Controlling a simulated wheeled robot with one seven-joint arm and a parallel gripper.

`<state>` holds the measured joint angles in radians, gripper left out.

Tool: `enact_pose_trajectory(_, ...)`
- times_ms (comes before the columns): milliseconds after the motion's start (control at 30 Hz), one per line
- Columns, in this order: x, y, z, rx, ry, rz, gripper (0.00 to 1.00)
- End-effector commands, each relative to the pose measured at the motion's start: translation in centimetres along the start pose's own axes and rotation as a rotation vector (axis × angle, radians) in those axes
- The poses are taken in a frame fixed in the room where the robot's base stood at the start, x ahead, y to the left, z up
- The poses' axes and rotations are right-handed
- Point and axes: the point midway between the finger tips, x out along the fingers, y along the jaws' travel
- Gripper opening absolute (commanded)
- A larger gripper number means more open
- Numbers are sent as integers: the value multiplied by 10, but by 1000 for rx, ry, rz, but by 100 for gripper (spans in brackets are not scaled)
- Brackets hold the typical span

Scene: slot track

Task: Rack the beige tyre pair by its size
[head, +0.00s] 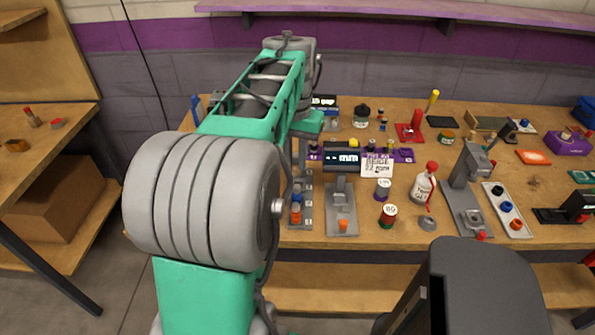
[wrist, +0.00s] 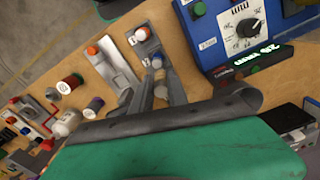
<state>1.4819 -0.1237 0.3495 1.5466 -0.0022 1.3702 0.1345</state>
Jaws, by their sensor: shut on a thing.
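My gripper (wrist: 157,82) is shut on a small pale beige piece (wrist: 161,91), which looks like the tyre pair and shows between the fingers in the wrist view. The fingers hide part of it. I cannot tell whether the held piece touches the rack. In the head view the rack (head: 308,184) stands left of the gauge, with orange and blue pieces at its near end. My arm hides the gripper there. The gauge (head: 342,198) has a dark "mm" display (head: 343,160).
A blue control box (wrist: 245,28) with a dial stands close right of the gripper in the wrist view. Several small pots (head: 388,214), a white bottle (head: 423,186) and a grey press (head: 468,190) stand right of the gauge. The table's front edge is close to the rack.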

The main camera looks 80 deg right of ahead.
Motion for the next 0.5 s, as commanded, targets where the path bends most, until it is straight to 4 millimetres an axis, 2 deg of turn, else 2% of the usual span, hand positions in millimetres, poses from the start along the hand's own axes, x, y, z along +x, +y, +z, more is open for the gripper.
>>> enact_pose_trajectory(100,25,-4,-20,-1,-5,1,0)
enact_pose_trajectory(200,40,-7,-33,-2,-2,0,0)
enact_pose_trajectory(433,59,-11,-49,-2,-1,0,0)
enact_pose_trajectory(500,73,-11,-50,-2,-4,1,0)
